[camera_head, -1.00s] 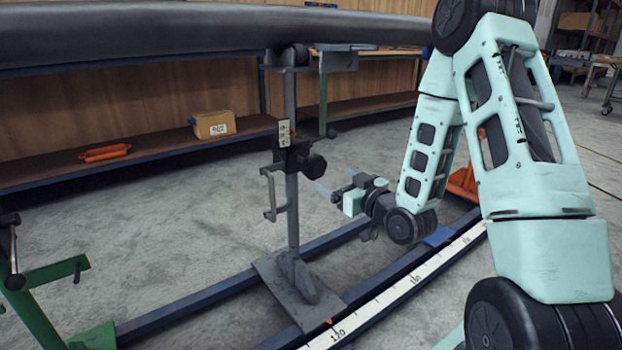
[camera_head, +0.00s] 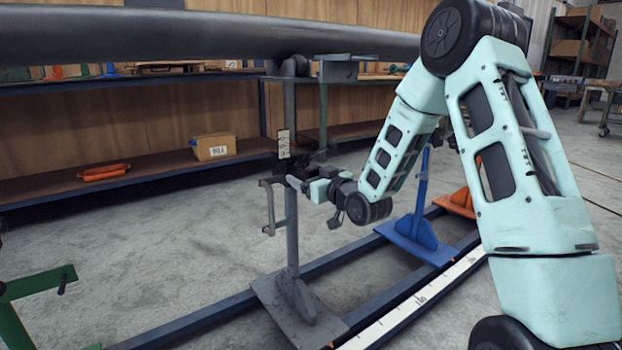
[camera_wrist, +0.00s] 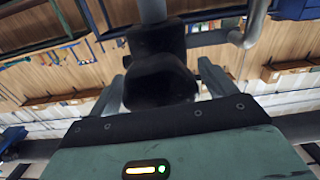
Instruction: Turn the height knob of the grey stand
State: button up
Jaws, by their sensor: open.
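The grey stand (camera_head: 292,235) rises from a flat base plate on the floor rail and supports the long dark pipe (camera_head: 150,35). Its dark clamp block is partly hidden behind my gripper (camera_head: 299,179) in the head view. In the wrist view the black height knob (camera_wrist: 160,82) lies between the two open fingers of my gripper (camera_wrist: 163,68), with a gap visible on each side. I cannot tell whether a finger touches it.
A bent grey handle (camera_head: 268,208) sticks out left of the post. A blue stand (camera_head: 420,190) and an orange foot (camera_head: 458,200) are on the rail to the right. A green stand (camera_head: 30,290) is at left. A shelf behind holds a box (camera_head: 214,147).

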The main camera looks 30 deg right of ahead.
jog(key=c, duration=1)
jog(key=shift+m+p, duration=0.3)
jog(key=m+p, duration=0.2)
jog(key=m, duration=0.1)
jog(key=shift+d+r+m+p, duration=0.1)
jog(key=shift+m+p, duration=0.2)
jog(key=shift+p, duration=0.1)
jog(key=shift+s+m+p, duration=0.1)
jog(key=shift+m+p, duration=1.4)
jog(key=shift+m, duration=0.8)
jog(key=shift+f, duration=0.2)
jog(key=o, duration=1)
